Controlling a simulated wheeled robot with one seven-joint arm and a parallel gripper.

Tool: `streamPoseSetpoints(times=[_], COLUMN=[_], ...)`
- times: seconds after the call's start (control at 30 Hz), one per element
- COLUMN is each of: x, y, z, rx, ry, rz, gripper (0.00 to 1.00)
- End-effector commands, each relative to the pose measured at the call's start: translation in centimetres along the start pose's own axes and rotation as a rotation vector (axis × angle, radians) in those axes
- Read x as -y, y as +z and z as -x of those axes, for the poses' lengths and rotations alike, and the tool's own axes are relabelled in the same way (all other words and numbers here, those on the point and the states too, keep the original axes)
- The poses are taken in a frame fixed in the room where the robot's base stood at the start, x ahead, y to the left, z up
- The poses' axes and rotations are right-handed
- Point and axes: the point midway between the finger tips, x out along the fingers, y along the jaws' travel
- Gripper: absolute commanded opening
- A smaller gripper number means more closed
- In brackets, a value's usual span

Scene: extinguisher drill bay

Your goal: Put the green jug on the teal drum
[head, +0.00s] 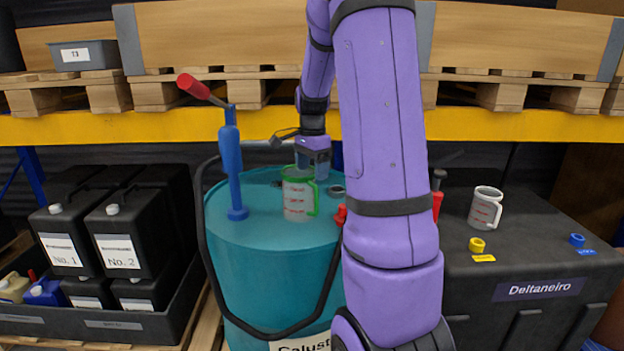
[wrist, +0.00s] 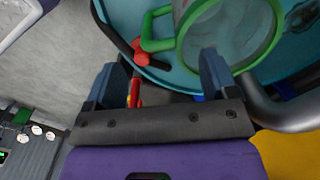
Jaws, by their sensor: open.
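The green jug (head: 298,197), clear-walled with a green rim, green handle and red markings, stands upright on top of the teal drum (head: 280,270). In the wrist view the jug (wrist: 232,45) is seen from above at the upper right, its handle pointing left, with the drum top (wrist: 112,12) around it. My gripper (head: 313,172) is just above and behind the jug's rim. In the wrist view my gripper (wrist: 161,62) is open, with nothing between its fingers; the right finger overlaps the jug's opening. Whether it touches the jug I cannot tell.
A blue hand pump (head: 231,165) with a red handle rises from the drum's left side. A red valve (head: 340,215) is right of the jug. A white-grey jug (head: 485,208) stands on the dark case (head: 540,255). Black canisters (head: 130,235) stand left; a yellow shelf beam (head: 120,128) runs behind.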

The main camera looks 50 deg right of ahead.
Motion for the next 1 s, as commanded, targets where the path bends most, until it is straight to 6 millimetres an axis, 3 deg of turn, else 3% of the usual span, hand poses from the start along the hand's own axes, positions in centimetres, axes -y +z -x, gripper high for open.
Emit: streamPoseSetpoints(times=[0.1,0.3,0.63,0.77,1.0], x=[0.1,0.0,-0.3,-1.6,-6.9], y=[0.0,0.0,1.0,4.2,12.6], z=[2.6,6.1,8.8,10.2,13.2], rx=[-0.001,-0.001,-0.001,-0.005,-0.039], ry=[-0.004,-0.002,-0.012,-0.051,-0.162], rz=[0.001,0.000,0.041,0.181,0.615], gripper=[0.80,0.80,0.80,0.80,0.80])
